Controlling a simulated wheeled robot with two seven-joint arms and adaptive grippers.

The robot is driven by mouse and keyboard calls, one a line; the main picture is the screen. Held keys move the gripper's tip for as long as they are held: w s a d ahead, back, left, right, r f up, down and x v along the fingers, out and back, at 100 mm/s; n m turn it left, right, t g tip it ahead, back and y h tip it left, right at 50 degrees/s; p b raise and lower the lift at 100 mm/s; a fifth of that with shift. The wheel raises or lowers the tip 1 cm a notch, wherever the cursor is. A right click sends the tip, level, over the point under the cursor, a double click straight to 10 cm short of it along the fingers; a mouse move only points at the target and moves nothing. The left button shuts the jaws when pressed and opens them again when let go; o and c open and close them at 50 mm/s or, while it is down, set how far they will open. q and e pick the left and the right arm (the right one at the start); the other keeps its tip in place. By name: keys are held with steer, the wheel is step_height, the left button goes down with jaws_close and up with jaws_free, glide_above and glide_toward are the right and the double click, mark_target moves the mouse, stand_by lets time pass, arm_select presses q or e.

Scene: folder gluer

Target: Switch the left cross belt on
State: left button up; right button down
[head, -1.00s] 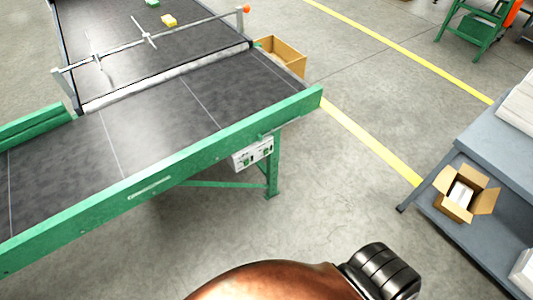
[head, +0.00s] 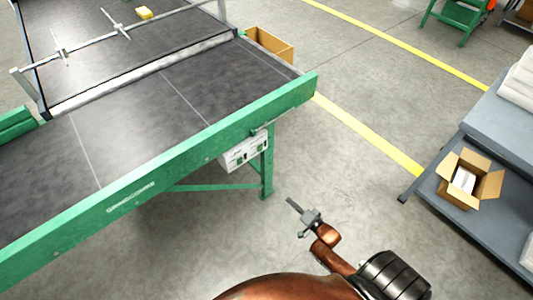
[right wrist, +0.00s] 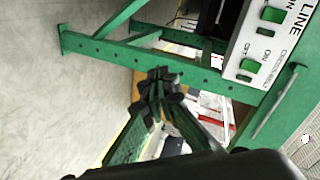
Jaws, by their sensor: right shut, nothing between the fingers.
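The cross belt (head: 150,130) is a dark belt in a green frame that runs across the head view's left. A white switch panel (head: 245,153) hangs under its near rail. The right wrist view shows the panel closer (right wrist: 240,78), at upper right, with a green switch by the CROSS BELT label (right wrist: 250,66) and another green switch (right wrist: 272,15) near the LINE label. Their on or off positions are unclear. My right gripper (head: 291,202) is shut and empty, below and right of the panel, apart from it. Its fingers also show in the right wrist view (right wrist: 160,75). My left gripper is out of view.
A green leg (head: 267,165) and brace stand below the panel. A cardboard box (head: 270,45) sits behind the belt's far end. A grey table (head: 425,185) with an open carton (head: 484,185) is at the right. The floor between is clear.

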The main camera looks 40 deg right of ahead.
mark_target(261, 147)
arm_select(q)
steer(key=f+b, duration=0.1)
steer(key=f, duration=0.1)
steer(key=b, duration=0.1)
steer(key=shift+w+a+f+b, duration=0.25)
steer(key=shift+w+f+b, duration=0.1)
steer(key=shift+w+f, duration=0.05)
arm_select(e)
steer(key=w+r+m+t, duration=0.2)
steer(key=w+r, duration=0.1)
steer(key=r, duration=0.4)
steer(key=w+d+r+m+t+y, duration=0.1)
steer(key=w+r, duration=0.3)
steer(key=r, duration=0.4)
steer(key=shift+w+d+r+m+t, duration=0.15)
steer(key=shift+w+r+m+t, duration=0.1)
steer(key=shift+m+t, duration=0.55)
